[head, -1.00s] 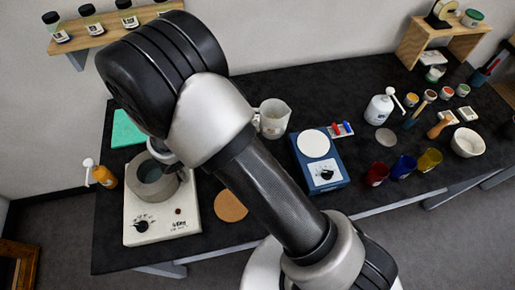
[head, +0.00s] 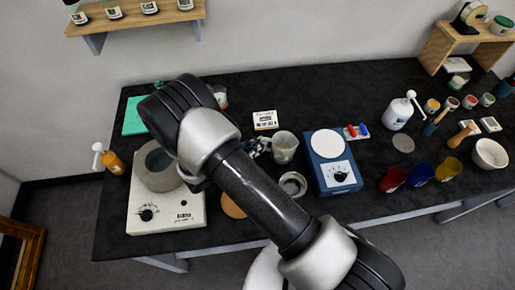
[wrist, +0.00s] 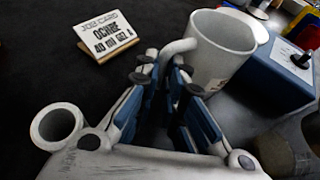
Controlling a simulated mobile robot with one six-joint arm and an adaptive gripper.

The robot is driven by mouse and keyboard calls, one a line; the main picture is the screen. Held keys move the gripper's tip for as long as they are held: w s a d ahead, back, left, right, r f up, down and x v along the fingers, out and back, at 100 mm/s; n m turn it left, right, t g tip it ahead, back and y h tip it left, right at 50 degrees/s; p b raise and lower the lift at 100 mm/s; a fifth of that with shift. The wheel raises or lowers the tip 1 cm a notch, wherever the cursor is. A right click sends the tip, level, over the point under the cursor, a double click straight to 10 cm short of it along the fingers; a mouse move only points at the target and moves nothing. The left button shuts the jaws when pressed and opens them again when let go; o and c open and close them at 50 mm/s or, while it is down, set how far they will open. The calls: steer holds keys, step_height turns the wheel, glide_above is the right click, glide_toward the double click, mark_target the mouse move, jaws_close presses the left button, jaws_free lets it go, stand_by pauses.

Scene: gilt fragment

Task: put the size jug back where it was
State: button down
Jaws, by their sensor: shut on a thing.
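I cannot tell whether the jug's base touches the bench. A job card (head: 265,120) reading "OCHRE" stands behind the jug; it also shows in the wrist view (wrist: 101,35).
A white hot plate (head: 165,216) with a grey pot (head: 158,172) stands at the left, by an orange bottle (head: 113,163). A brown disc (head: 233,207) is partly hidden by my arm. Red, blue and yellow cups (head: 421,168) stand right of the scale.

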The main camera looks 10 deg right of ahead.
steer(key=shift+f, duration=0.65)
steer(key=shift+f, duration=0.1)
steer(key=c, duration=1.7)
jaws_free()
